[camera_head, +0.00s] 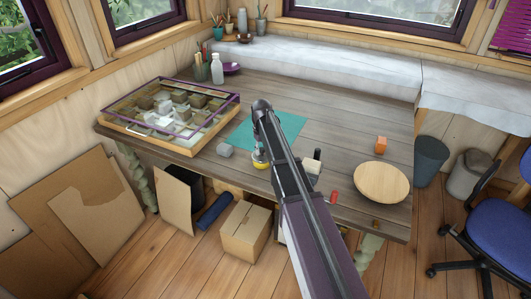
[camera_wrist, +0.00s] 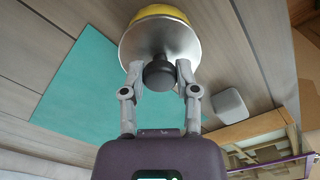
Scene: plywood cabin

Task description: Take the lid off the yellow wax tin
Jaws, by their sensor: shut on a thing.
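The yellow wax tin (camera_head: 260,164) stands on the wooden table near its front edge, by the teal mat. In the wrist view the yellow tin (camera_wrist: 162,14) shows behind its silver lid (camera_wrist: 158,42), which has a dark round knob (camera_wrist: 159,75). My gripper (camera_wrist: 160,72) is shut on the knob, one finger on each side. I see no clear gap between lid and tin, but much of the tin is hidden by the lid. In the head view my arm hides part of this spot.
The teal mat (camera_head: 287,128) lies behind the tin. A grey block (camera_head: 224,150) is to its left, beside a glass-topped display case (camera_head: 165,138). To the right are a small dark-and-white object (camera_head: 313,162), a red piece (camera_head: 333,197), a round wooden plate (camera_head: 381,183) and an orange cube (camera_head: 381,143).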

